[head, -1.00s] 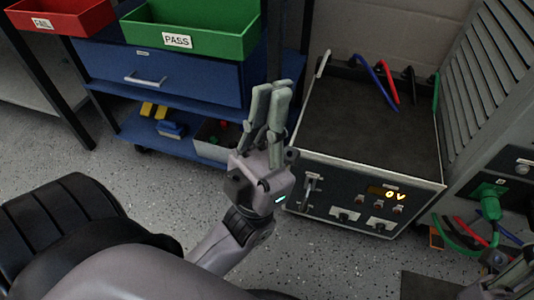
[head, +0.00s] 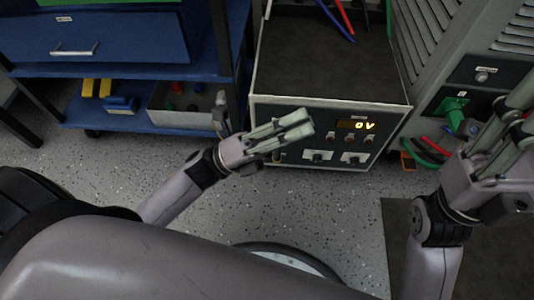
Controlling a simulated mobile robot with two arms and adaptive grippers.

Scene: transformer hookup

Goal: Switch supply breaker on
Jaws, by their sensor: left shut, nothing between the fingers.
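The supply unit (head: 330,96) is a grey box with a dark top and a dark front panel, standing right of centre. Its lit display (head: 357,125) reads 0 V, with several small knobs and sockets below. My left gripper (head: 305,126) is shut and empty, its fingers pointing right across the left part of the panel. The breaker lever on that part is mostly hidden behind the gripper. I cannot tell whether the fingers touch it. My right gripper (head: 522,105) is at the right edge, partly cut off, apart from the supply unit.
A blue cart (head: 130,70) with a drawer and a lower shelf stands at the left. A grey louvred cabinet (head: 440,60) with a green plug (head: 455,118) stands at the right. Red and green cables lie near the cabinet.

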